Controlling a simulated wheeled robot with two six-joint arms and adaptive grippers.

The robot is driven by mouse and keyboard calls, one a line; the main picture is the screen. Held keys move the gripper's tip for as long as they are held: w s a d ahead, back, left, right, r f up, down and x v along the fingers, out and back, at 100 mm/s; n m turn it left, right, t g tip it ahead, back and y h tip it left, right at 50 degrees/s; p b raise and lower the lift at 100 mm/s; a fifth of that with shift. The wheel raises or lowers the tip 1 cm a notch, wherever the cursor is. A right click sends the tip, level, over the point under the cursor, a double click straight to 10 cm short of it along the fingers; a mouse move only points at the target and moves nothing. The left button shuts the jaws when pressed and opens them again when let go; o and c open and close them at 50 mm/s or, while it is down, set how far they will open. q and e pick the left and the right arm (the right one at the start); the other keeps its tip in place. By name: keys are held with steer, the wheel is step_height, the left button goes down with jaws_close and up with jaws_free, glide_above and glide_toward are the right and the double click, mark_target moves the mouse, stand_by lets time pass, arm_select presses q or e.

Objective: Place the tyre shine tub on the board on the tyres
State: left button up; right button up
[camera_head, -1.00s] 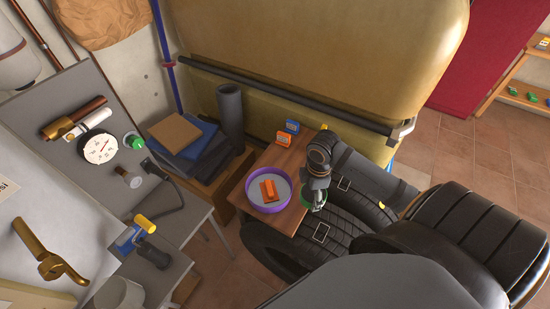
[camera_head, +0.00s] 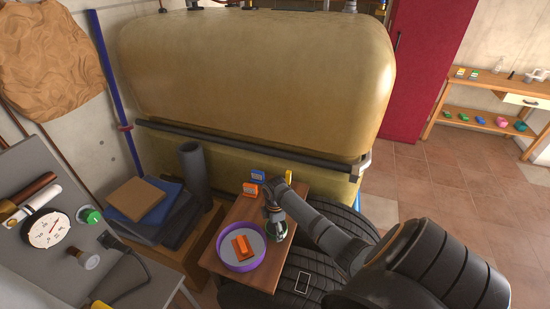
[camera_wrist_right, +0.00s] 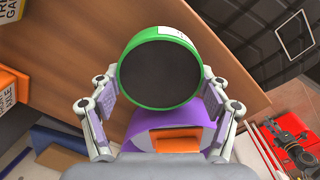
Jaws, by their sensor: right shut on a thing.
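The tyre shine tub appears to be the round green-rimmed one with a dark top. In the right wrist view the tub (camera_wrist_right: 160,72) is between the fingers of my right gripper (camera_wrist_right: 158,92), which is shut on it. In the head view my right gripper (camera_head: 274,213) points down near the right side of the wooden board (camera_head: 247,208), with the green tub (camera_head: 277,234) below it. I cannot tell whether the tub touches the board. The board lies over the black tyres (camera_head: 312,262). My left gripper is not in view.
A purple round tray (camera_head: 263,262) with an orange block (camera_head: 241,246) sits on the board beside the tub. Small orange (camera_head: 250,190) and blue (camera_head: 258,175) boxes stand at its back edge. A large yellow tank (camera_head: 255,80) rises behind. The board's left-middle part is bare.

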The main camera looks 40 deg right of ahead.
steer(key=shift+f, duration=0.65)
steer(key=shift+f, duration=0.1)
steer(key=o, duration=1.4)
steer(key=shift+r, duration=0.4)
step_height(320, 180, up, 11)
steer(key=shift+r+b, duration=0.2)
steer(key=shift+b, duration=0.25)
